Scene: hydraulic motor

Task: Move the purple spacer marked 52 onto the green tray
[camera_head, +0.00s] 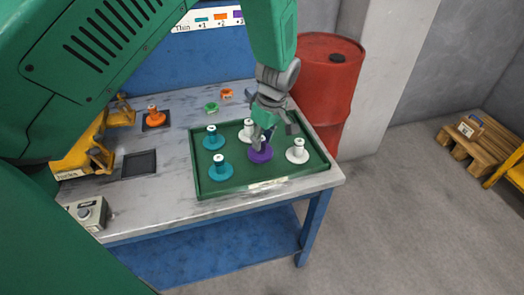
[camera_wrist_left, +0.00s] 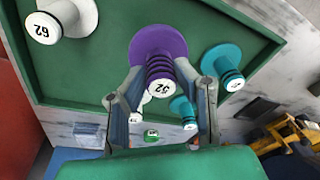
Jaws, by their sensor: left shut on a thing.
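The purple spacer (camera_head: 260,155) marked 52 is at the green tray (camera_head: 226,184), near its middle front; whether it touches the tray floor I cannot tell. My left gripper (camera_head: 264,136) comes down from above and is shut on the spacer's stem. In the left wrist view the purple spacer (camera_wrist_left: 158,58) shows its 52 label between the two fingers of the left gripper (camera_wrist_left: 165,98), its wide flange against the green tray (camera_wrist_left: 100,85). My right gripper is not in view.
Two teal spacers (camera_head: 221,170) stand at the tray's left, white spacers (camera_head: 297,153) at its right and back. An orange spacer (camera_head: 154,118) stands on a dark pad, beside a yellow fixture (camera_head: 85,150). A red barrel (camera_head: 325,80) stands beyond the table.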

